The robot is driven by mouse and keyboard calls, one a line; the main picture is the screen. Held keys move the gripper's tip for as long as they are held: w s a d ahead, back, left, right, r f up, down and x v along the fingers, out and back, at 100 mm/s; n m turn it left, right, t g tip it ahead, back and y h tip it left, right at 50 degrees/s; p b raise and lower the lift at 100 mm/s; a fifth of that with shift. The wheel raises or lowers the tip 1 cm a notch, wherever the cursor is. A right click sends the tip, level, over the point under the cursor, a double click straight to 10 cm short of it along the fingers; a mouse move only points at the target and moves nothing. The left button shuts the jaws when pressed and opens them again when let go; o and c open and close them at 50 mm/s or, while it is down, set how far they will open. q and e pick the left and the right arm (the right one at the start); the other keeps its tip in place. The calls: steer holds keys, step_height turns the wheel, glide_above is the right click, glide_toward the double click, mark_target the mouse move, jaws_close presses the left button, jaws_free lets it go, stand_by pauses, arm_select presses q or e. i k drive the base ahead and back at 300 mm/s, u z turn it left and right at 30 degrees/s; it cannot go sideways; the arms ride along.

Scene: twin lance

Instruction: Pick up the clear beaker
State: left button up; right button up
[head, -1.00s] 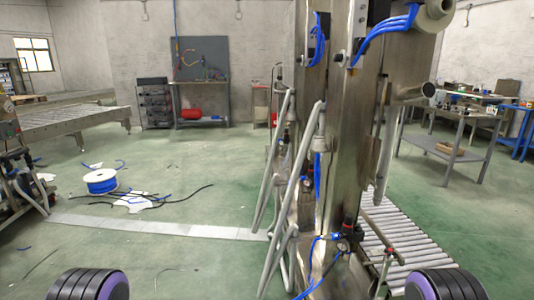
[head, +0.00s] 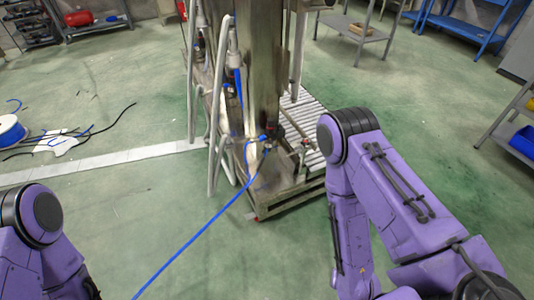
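No clear beaker shows in the head view. My two purple arms come in from the lower left and the lower right. Only their upper links and joints show. Both grippers are outside the picture, so I cannot see whether they hold anything.
A steel machine frame (head: 265,75) with grey tubular rails stands ahead, with a roller conveyor (head: 303,125) behind it. A blue hose (head: 195,237) runs across the floor. A blue cable spool (head: 10,133) lies at left. Shelves (head: 356,30) stand at the back right.

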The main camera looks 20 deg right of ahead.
mark_target(269, 160)
steer(key=k, duration=0.6)
steer(key=z, duration=0.45)
steer(key=i, duration=0.85)
steer(key=z, duration=0.55)
steer(key=i, duration=0.8)
steer(key=u, duration=0.1)
